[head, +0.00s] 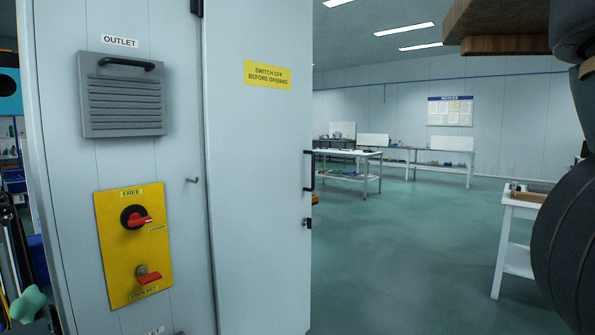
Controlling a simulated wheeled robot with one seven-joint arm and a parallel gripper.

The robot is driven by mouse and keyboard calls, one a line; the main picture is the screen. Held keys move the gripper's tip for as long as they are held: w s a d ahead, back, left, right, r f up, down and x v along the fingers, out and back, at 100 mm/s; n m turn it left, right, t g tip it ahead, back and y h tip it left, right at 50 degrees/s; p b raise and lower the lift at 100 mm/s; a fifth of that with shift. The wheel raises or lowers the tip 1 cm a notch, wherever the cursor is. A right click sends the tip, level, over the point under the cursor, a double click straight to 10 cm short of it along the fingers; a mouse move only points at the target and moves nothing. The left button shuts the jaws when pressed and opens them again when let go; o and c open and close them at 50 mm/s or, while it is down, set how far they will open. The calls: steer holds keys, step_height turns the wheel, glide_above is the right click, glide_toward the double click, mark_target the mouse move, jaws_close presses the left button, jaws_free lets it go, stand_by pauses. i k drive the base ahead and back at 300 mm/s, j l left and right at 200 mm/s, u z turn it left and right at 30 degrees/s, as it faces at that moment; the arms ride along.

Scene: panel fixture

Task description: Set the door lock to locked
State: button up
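The upper control (135,217) has a black round base and a red handle lying roughly level toward the right. The lower control (148,276) has a grey boss and a red handle also lying roughly level. I cannot tell which control is the door lock. A small dark fitting (306,222) also sits on the door's right edge. My gripper is not in view.
The pale door (257,190) right of the plate has a black handle (308,171) on its right edge. A grey louvred outlet cover (122,95) is above the plate. Open green floor (410,235) lies right.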

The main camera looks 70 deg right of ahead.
mark_target(305, 221)
steer(key=j+z, duration=0.35)
steer(key=l+z, duration=0.45)
steer(key=i+l+z, duration=0.15)
steer(key=z, duration=0.3)
